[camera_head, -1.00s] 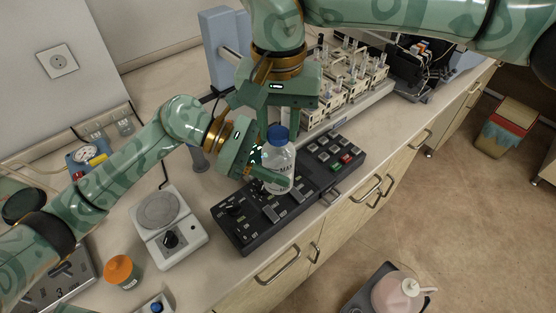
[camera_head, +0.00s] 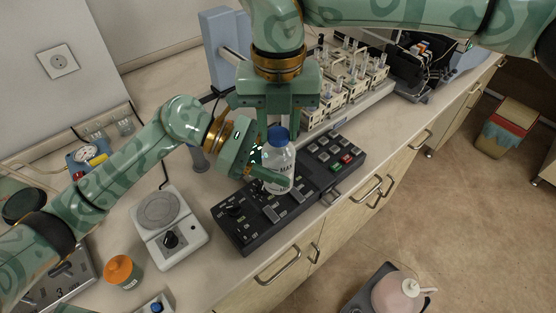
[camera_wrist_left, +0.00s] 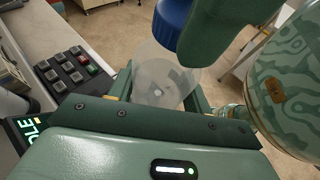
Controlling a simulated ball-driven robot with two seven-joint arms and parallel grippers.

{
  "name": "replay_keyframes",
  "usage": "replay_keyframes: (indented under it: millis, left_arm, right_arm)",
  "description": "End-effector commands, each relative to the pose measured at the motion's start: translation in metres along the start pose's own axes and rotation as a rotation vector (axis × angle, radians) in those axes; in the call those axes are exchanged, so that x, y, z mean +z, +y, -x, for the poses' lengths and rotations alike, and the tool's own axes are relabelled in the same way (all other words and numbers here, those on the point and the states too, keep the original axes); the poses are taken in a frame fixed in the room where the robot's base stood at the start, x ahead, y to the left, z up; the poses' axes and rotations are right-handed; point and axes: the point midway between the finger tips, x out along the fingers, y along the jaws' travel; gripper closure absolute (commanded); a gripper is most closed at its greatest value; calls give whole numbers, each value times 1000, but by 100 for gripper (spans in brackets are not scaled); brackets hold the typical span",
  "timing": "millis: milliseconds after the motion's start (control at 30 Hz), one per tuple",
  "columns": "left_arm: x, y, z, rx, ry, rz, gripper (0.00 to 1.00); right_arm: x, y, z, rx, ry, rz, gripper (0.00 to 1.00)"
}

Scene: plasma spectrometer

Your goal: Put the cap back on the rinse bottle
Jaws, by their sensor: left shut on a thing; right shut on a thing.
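The rinse bottle (camera_head: 280,170) is clear, with dark lettering, and stands upright over the black control panel. My left gripper (camera_head: 271,172) is shut around its body from the left. The blue cap (camera_head: 278,135) is at the bottle's mouth, level and in line with it. I cannot tell whether it is threaded on. My right gripper (camera_head: 278,124) points straight down from above and is shut on the cap. In the left wrist view the bottle (camera_wrist_left: 160,80) sits between the left fingers, with the cap (camera_wrist_left: 172,18) above it and a right finger beside the cap.
The black control panel (camera_head: 236,238) lies under the bottle near the bench's front edge. A white hotplate (camera_head: 168,228) and an orange-capped jar (camera_head: 122,272) stand to the left. A rack of glassware (camera_head: 345,85) stands behind. Drawers front the bench.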

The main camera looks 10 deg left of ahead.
Motion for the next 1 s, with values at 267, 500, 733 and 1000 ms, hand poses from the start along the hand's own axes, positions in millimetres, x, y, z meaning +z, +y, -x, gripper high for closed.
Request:
replay_keyframes:
  millis: [267, 500, 733, 1000]
  left_arm:
    - [1, -1, -1, -5, -2, -2, 100]
    - [1, -2, -1, -5, -2, -2, 100]
    - [1, -1, 0, -3, -1, -2, 100]
    - [1, 0, 0, -2, -1, -1, 100]
  right_arm:
    - [2, 0, 0, 5, -4, -693, 96]
    - [2, -1, 0, 4, -5, -679, 43]
    - [1, 0, 0, 3, -3, -677, 43]
    - [2, -1, 23, 4, -6, -678, 43]
